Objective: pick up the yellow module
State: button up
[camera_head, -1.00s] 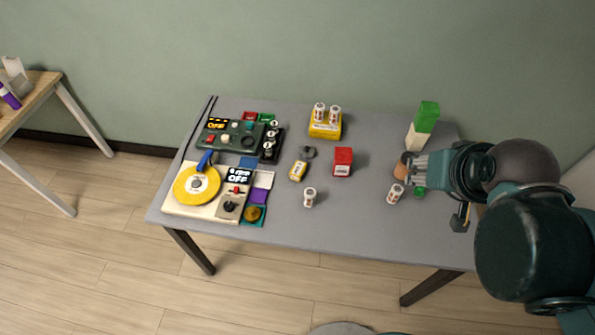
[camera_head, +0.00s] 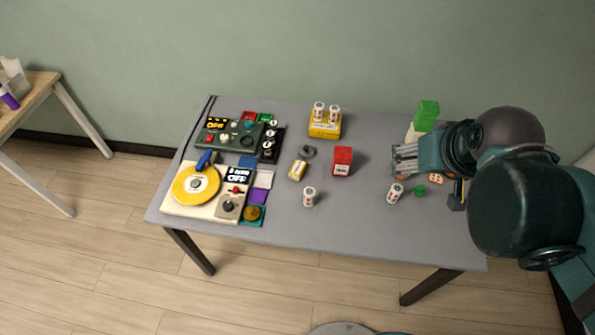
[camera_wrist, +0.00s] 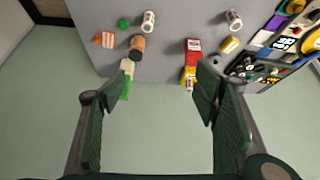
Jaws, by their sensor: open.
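The yellow module (camera_head: 325,131) is a yellow box with a pale label at the back middle of the grey table. Two white cylinders (camera_head: 327,112) stand on it. In the wrist view the yellow module (camera_wrist: 189,74) is small, beyond the red box and near the right finger. My gripper (camera_head: 396,160) is open and empty, above the table's right part, to the right of the module and apart from it. Its two fingers (camera_wrist: 162,82) are spread wide in the wrist view.
A red box (camera_head: 343,162) stands just in front of the module. A small yellow cylinder (camera_head: 298,170) lies to its left. A green-and-white block (camera_head: 427,114) and a brown cylinder (camera_wrist: 137,47) are near my gripper. Panels and a yellow disc (camera_head: 196,185) fill the left side.

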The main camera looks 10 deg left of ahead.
jog(key=w+a+f+n+g+b, duration=0.1)
jog(key=w+a+f+n+g, duration=0.2)
jog(key=w+a, duration=0.5)
jog(key=n+g+h+b, duration=0.2)
jog(key=n+g+b, duration=0.15)
jog(key=n, duration=0.75)
send_over(298, 167)
jog(key=f, duration=2.4)
jog(key=shift+w+a+f, duration=0.15)
jog(key=shift+a+f, duration=0.45)
jog(key=shift+f, duration=0.15)
jog(key=shift+d+f, duration=0.2)
jog(key=shift+f, duration=1.05)
jog(key=shift+s+d+f+b, duration=0.2)
jog(key=shift+f+b, duration=0.2)
jog(key=shift+f, duration=0.9)
jog(key=shift+s+d+f+b, duration=0.15)
jog(key=shift+f+b, duration=0.2)
jog(key=shift+f, duration=0.95)
